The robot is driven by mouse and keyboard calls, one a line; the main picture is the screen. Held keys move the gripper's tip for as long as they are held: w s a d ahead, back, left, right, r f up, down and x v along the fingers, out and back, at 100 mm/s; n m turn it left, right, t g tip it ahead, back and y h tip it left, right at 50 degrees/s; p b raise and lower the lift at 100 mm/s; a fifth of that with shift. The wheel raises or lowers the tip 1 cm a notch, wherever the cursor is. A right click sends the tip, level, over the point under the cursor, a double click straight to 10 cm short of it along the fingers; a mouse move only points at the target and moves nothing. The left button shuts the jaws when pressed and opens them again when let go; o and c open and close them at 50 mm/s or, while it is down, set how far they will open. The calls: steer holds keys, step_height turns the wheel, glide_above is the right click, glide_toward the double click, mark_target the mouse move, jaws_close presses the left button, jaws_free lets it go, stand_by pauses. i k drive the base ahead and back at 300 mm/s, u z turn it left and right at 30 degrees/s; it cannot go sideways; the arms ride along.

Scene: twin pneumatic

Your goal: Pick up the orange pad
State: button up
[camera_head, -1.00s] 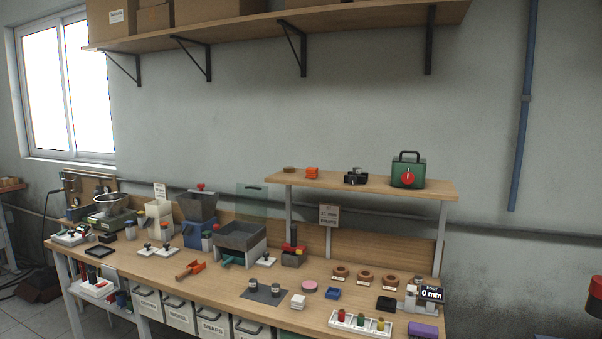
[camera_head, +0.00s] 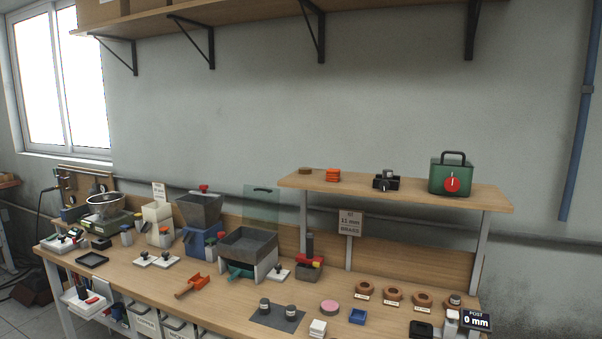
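A small stack of flat orange pieces (camera_head: 333,175) sits on the raised wooden shelf (camera_head: 420,189) above the bench, toward its left end. It looks like the orange pad, perhaps several pads layered. A small brown disc (camera_head: 305,171) lies to its left and a black device (camera_head: 386,180) stands to its right. My gripper does not show in the view.
A green box with a red dial (camera_head: 451,175) stands farther right on the shelf. A sign (camera_head: 349,223) stands below the shelf.

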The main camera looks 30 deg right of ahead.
mark_target(332, 175)
steer(key=u, duration=0.05)
steer(key=i, duration=0.9)
steer(key=z, duration=0.55)
steer(key=i, duration=0.75)
steer(key=z, duration=0.4)
